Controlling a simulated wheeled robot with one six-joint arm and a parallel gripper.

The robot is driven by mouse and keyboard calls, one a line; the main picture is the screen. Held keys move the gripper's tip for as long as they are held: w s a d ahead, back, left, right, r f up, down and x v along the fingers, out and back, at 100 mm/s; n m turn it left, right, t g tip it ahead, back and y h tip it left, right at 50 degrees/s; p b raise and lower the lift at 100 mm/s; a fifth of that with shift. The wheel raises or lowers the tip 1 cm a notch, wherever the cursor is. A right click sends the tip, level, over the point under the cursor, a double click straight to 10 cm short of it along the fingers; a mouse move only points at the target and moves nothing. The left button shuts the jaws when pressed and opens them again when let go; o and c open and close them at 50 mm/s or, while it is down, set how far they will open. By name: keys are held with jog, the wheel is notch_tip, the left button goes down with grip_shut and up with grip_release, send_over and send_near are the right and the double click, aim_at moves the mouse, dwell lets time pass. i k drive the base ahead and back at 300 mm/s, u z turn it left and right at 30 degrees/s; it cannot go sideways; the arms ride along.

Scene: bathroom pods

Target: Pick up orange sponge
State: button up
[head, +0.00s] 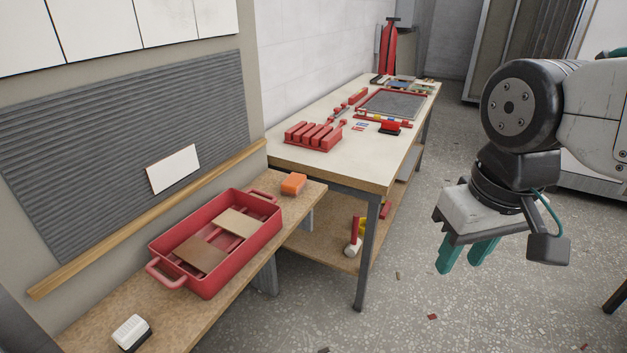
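The orange sponge (293,184) lies on the low wooden bench (307,200), near its far end. It is just beyond the far end of the red tray and close to the taller table. My gripper (466,257) hangs in the air at the right, above the floor, with its green fingers pointing down. It is well to the right of the sponge and apart from everything. The two fingers stand apart with a gap between them, and nothing shows between them.
A red tray (215,243) holding flat tiles stands on the bench, with a white brush (132,332) nearer me. The taller table (290,153) behind carries a red rack (314,136) and tools. Its metal leg (366,255) stands right of the bench. Speckled floor lies open below my gripper.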

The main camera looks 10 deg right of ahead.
aim_at(295, 182)
jog(key=z, duration=0.35)
jog(key=i, duration=1.4)
jog(key=u, duration=0.5)
